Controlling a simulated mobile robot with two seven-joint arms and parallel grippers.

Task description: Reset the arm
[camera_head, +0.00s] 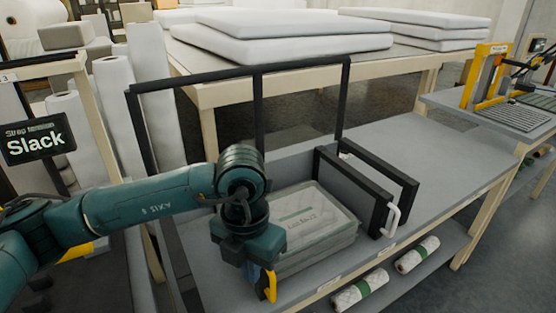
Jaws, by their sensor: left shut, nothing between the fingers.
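My left arm comes in from the left, with its wrist bent down over the grey bench (408,142). My left gripper (266,290) points down just left of a clear-wrapped pack (318,222) with a printed label. It is shut and holds nothing. The pack lies on the bench beside a black frame with a white handle (391,221). The gripper hides part of the pack's left end; I cannot tell whether they touch. My right gripper is not in view.
A tall black frame (258,110) stands behind my wrist. White slabs (280,48) lie on a table behind. A "Slack" sign (38,140) and white rolls (120,100) stand at left. Wrapped rolls (360,290) lie on the lower shelf. The bench's right part is clear.

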